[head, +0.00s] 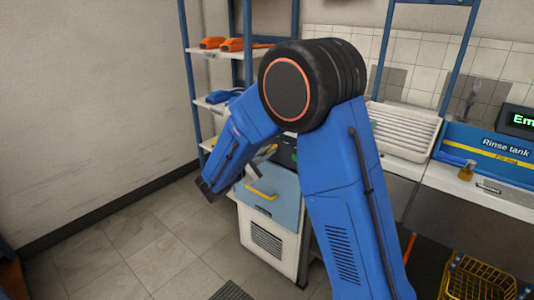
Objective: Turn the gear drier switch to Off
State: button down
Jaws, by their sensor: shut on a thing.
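The gear drier looks to be the low cabinet with a light blue door (268,198), a yellow handle (261,190) and a white vented lower part. Its black control panel (287,152) shows at the top, just right of my forearm, with a small green patch. My gripper (264,153) shows only in part past the forearm, its tip at the panel's left side. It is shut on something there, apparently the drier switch. The switch itself and its setting are hidden behind my arm and gripper.
Blue-framed shelves (218,105) with orange items (232,44) stand behind. A white ribbed drainer (403,130) and the rinse tank (490,150) are on the right. A yellow basket (478,278) sits at lower right. The tiled floor (130,245) on the left is clear.

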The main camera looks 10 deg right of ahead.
jog(key=n, duration=0.5)
jog(key=shift+n, duration=0.3)
jog(key=n, duration=1.2)
jog(key=shift+s, duration=0.1)
jog(key=shift+n, duration=0.3)
jog(key=c, duration=1.8)
grip_release()
jog(key=v, duration=1.7)
jog(key=shift+s+a, duration=0.1)
jog(key=shift+s, duration=0.05)
